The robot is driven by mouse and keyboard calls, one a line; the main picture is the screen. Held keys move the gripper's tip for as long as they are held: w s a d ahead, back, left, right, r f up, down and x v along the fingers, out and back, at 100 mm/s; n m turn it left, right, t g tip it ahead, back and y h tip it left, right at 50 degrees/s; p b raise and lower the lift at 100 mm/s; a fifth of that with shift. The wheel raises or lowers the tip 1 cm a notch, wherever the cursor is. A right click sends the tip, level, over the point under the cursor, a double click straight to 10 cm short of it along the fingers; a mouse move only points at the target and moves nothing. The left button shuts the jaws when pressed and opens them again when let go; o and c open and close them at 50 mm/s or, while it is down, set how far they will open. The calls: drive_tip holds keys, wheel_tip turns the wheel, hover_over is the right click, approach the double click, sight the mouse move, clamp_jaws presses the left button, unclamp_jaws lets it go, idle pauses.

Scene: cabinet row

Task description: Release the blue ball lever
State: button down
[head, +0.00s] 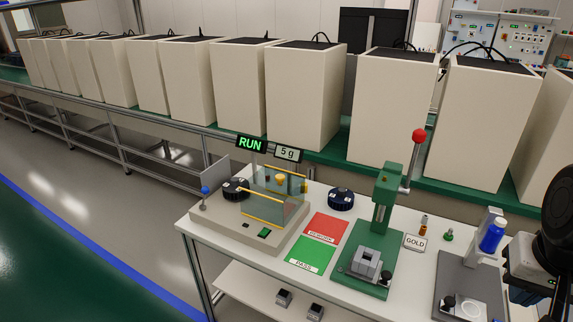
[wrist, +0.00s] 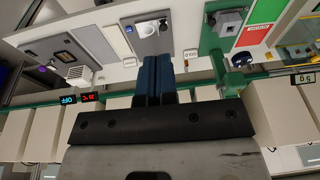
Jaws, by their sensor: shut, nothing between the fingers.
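A small blue ball (head: 205,190) tops a short lever at the left end of the beige weighing unit (head: 222,232) in the head view. I cannot make out the ball in the wrist view. My gripper (wrist: 154,62) shows its dark blue fingers together, shut and empty, in the wrist view. The fingers overlap the near edge of a grey stand base (wrist: 150,38); I cannot tell whether they touch it. My arm is at the right edge of the head view, far from the blue ball, and the fingertips are not clear there.
A green press (head: 385,200) with a red ball lever (head: 419,136) stands between my arm and the weighing unit. A grey stand (head: 468,280) with a blue cylinder (head: 492,235) is at the right. Red and green pads (head: 312,255) lie flat. Tall beige cabinets (head: 305,95) line the back.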

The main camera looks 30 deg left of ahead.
drive_tip(key=w+a+r+n+g+y, duration=0.1)
drive_tip(key=w+a+r, duration=0.1)
drive_tip(key=w+a, duration=0.95)
drive_tip(key=w+a+r+n+y, duration=0.1)
drive_tip(key=w+a+r, duration=0.1)
drive_tip(key=w+a, duration=0.9)
drive_tip(key=w+a+f+g, duration=0.1)
drive_tip(key=w+a+f, duration=0.1)
drive_tip(key=w+a, duration=0.35)
drive_tip(key=w+a+f+n, duration=0.1)
drive_tip(key=w+a+f, duration=0.1)
drive_tip(key=a, duration=0.7)
drive_tip(key=w+a+f+g, duration=0.1)
drive_tip(key=w+a, duration=0.3)
drive_tip(key=a, duration=0.3)
drive_tip(key=a+f, duration=0.6)
drive_tip(key=a, duration=0.5)
drive_tip(key=a+f+n+g, duration=0.1)
drive_tip(key=a+f, duration=0.4)
drive_tip(key=a, duration=0.7)
drive_tip(key=a+f+n+g+y, duration=0.1)
drive_tip(key=a+f, duration=0.5)
drive_tip(key=a, duration=0.6)
drive_tip(key=shift+f, duration=0.35)
drive_tip(key=shift+s+a+f, duration=0.1)
drive_tip(key=shift+s+f, duration=0.05)
